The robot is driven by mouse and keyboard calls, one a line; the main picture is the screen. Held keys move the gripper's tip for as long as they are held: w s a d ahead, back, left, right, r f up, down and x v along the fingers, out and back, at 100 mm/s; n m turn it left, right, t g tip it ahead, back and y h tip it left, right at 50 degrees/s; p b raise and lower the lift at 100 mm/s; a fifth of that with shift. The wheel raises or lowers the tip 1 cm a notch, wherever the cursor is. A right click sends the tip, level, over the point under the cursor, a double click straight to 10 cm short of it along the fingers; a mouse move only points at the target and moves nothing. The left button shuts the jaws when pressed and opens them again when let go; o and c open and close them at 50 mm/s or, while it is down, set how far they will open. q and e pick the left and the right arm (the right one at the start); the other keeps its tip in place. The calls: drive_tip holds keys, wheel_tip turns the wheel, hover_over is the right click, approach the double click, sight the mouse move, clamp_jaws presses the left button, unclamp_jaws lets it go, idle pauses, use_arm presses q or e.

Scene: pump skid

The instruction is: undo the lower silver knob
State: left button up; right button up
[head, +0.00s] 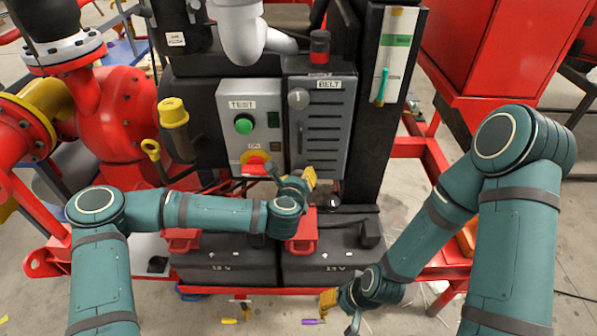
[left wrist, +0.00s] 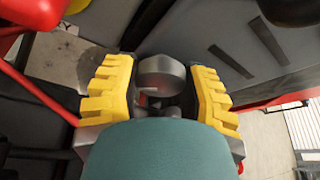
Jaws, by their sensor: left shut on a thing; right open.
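The grey BELT panel (head: 325,125) carries an upper silver knob (head: 298,98). The lower silver knob is hidden behind my left gripper in the head view. In the left wrist view the round lower silver knob (left wrist: 160,76) sits between the yellow fingers. My left gripper (head: 309,178) is at the panel's lower edge, shut on this knob; it also shows in the left wrist view (left wrist: 158,92). My right gripper (head: 328,300) is low at the front, open and apart from the panel.
The TEST box (head: 250,115) with a green button and a red-yellow switch stands left of the panel. Two dark batteries (head: 225,268) with red terminal covers are below. A red cabinet (head: 510,45) is at the right.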

use_arm(q)
drive_tip(key=shift+r+m+y+p, duration=0.2)
drive_tip(key=shift+m+y+p, duration=0.5)
drive_tip(key=shift+m+p, duration=0.3)
drive_tip(key=shift+m+y+p, duration=0.5)
drive_tip(key=shift+m+y, duration=0.2)
drive_tip(key=shift+m, duration=0.2)
drive_tip(key=shift+f+m+y, duration=0.1)
drive_tip(key=shift+m+y, duration=0.5)
drive_tip(key=shift+m, duration=0.3)
drive_tip(key=m+y, duration=0.1)
drive_tip(key=m, duration=0.1)
drive_tip(key=shift+f+m+y, duration=0.1)
drive_tip(key=shift+m+y, duration=0.2)
drive_tip(key=shift+y, duration=0.1)
drive_tip(key=shift+m+t+y+b, duration=0.3)
drive_tip(key=shift+m+y+b, duration=0.25)
drive_tip(key=shift+m, duration=0.35)
drive_tip(key=shift+m+y+b, duration=0.55)
drive_tip(key=shift+m+b, duration=0.1)
drive_tip(key=shift+m, duration=0.35)
drive_tip(key=m+t+y+b, duration=0.1)
drive_tip(key=m+b, duration=0.1)
drive_tip(key=m, duration=0.1)
drive_tip(key=shift+f+t, duration=0.1)
drive_tip(key=shift+t, duration=0.2)
drive_tip(key=shift+m+t+y+b, duration=0.4)
drive_tip(key=shift+m+t+b, duration=0.2)
drive_tip(key=shift+m+b, duration=1)
drive_tip(key=shift+a, duration=0.1)
